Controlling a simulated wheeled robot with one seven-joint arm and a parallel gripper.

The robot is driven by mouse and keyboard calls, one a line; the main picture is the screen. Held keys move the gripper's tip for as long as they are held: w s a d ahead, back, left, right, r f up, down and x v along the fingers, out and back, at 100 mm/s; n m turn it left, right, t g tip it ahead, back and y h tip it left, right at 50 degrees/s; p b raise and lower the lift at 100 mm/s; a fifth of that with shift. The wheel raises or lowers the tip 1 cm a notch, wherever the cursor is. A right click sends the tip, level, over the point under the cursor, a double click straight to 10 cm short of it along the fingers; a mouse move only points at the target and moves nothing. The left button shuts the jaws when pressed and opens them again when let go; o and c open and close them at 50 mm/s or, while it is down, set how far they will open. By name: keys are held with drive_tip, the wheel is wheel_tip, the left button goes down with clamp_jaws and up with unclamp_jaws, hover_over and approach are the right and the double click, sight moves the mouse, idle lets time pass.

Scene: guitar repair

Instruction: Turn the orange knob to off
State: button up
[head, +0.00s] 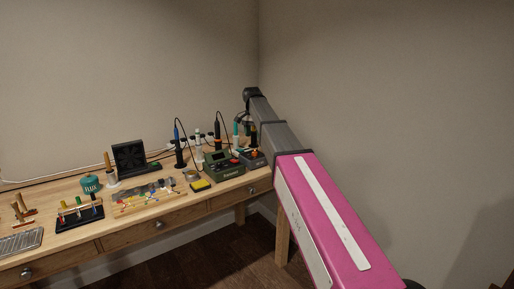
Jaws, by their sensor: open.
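The small dark blue-grey soldering station (255,161) stands at the right end of the wooden workbench. A small orange spot, which looks like the orange knob (254,154), shows on its front; its pointer setting is too small to read. My arm reaches in from the lower right, and my gripper (242,122) hangs downward above and behind the station, apart from the knob as far as I can tell. The gripper is open, with nothing seen in it. It is small and partly merged with the tools behind it.
A green station (223,168) with a red knob stands just left, with a yellow sponge (201,185) before it. Soldering irons in upright stands (179,152) and cables crowd behind.

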sight(255, 154)
drive_tip(key=f, duration=0.6)
drive_tip(key=w+f, duration=0.1)
drive_tip(key=f, duration=0.2)
drive_tip(key=shift+d+f, duration=0.1)
drive_tip(key=shift+f, duration=0.1)
drive_tip(key=c, duration=0.9)
